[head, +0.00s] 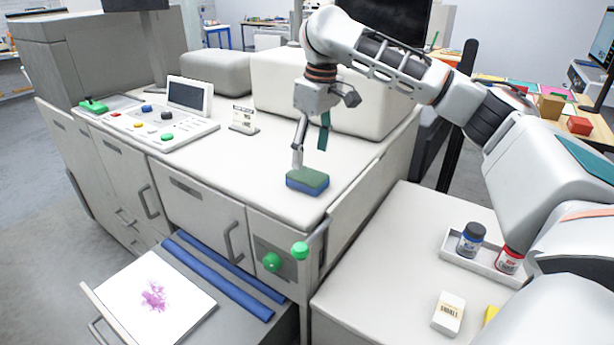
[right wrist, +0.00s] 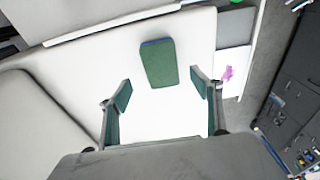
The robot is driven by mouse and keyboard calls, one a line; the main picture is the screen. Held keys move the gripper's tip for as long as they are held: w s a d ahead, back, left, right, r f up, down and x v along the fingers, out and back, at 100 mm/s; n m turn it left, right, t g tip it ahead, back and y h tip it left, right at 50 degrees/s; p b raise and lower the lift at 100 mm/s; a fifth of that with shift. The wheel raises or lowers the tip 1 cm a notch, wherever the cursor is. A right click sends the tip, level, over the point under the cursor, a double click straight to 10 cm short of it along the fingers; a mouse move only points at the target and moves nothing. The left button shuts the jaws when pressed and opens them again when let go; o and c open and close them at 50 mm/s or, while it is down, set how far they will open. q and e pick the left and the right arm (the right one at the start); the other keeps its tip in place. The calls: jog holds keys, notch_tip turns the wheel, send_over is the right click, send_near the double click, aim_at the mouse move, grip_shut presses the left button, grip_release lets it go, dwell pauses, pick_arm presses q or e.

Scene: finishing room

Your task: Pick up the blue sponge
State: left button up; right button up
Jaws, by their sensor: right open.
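The blue sponge (head: 308,182) has a green top and a blue lower layer. It lies flat on the white top of the machine, near its front right corner. My right gripper (head: 311,150) is above and just behind the sponge, pointing down. In the right wrist view the open gripper (right wrist: 165,95) has a wide empty gap between its two green-padded fingers. There the sponge (right wrist: 159,64) shows ahead of the fingertips, roughly in line with the gap, and nothing appears to touch it. My left gripper is out of view.
A control panel (head: 153,126) and a small sign (head: 243,120) stand left on the machine top. A raised white housing (head: 283,85) is behind the gripper. A lower surface at right holds a tray (head: 453,252) with two jars and a small box (head: 448,314).

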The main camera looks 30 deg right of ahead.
aim_at(308, 175)
jog(key=shift+w+a+f, duration=0.1)
jog(key=shift+w+f, duration=0.05)
jog(key=shift+f, duration=1.55)
jog(key=shift+w+a+f, duration=0.1)
jog(key=shift+w+f, duration=0.05)
jog(key=shift+f, duration=1.5)
jog(key=c, duration=0.8)
